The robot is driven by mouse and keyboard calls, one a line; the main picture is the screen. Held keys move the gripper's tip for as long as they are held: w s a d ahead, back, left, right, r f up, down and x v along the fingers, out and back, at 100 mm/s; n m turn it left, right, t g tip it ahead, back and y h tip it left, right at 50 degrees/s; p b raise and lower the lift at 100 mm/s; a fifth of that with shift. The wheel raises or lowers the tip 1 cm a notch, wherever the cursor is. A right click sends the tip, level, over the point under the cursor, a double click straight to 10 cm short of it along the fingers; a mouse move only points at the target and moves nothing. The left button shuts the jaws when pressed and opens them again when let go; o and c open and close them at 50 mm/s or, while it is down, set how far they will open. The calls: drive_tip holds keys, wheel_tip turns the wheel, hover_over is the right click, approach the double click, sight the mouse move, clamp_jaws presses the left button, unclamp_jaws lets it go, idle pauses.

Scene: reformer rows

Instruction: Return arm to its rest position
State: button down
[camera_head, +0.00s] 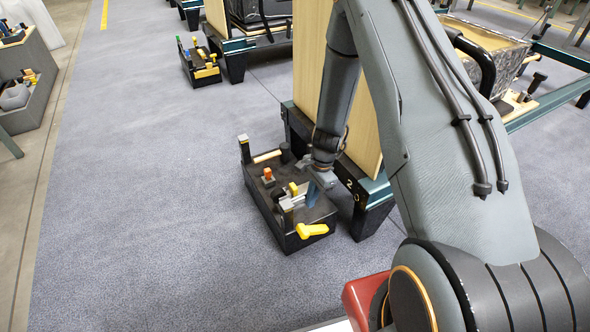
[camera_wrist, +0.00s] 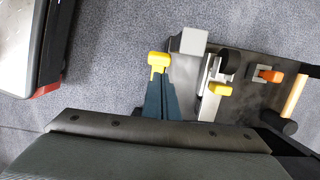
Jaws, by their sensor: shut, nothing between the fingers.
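My arm reaches down in the head view over a black tool box. My gripper (camera_head: 312,197) is shut and empty, its dark blue fingers pointing down over the box. In the wrist view my gripper (camera_wrist: 157,82) shows as two dark blue fingers held together. A yellow handle (camera_head: 312,230) at the near end of the box shows just beyond the fingertips in the wrist view (camera_wrist: 158,62). I cannot tell whether they touch it.
The black box (camera_head: 262,199) carries a second yellow lever (camera_head: 293,188), an orange knob (camera_head: 267,174) and a wooden bar (camera_head: 267,156). A reformer with a wooden panel (camera_head: 312,50) stands close beside my forearm. Grey floor (camera_head: 140,200) is clear to the left.

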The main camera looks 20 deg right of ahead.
drive_tip(key=shift+r, duration=0.1)
drive_tip(key=a+r+n, duration=0.4)
drive_tip(key=a+r, duration=0.2)
drive_tip(key=r, duration=0.8)
drive_tip(key=s+a+r+n, duration=0.45)
drive_tip(key=s+r, duration=0.35)
drive_tip(key=r, duration=0.2)
drive_tip(key=s+a+r+n, duration=0.3)
drive_tip(key=s+r+n, duration=0.3)
drive_tip(key=r, duration=0.4)
drive_tip(key=s+r+n+h+p, duration=0.1)
drive_tip(key=s+r+n, duration=0.15)
drive_tip(key=s, duration=0.35)
drive_tip(key=s+r+n, duration=0.2)
drive_tip(key=s+r, duration=0.2)
drive_tip(key=s, duration=0.2)
drive_tip(key=d+r+m+h+p, duration=0.1)
drive_tip(key=d+r+m+p, duration=0.2)
drive_tip(key=d+r+p, duration=0.8)
drive_tip(key=r+p, duration=0.1)
drive_tip(key=p, duration=0.8)
drive_tip(key=shift+m, duration=0.4)
drive_tip(key=shift+a, duration=0.1)
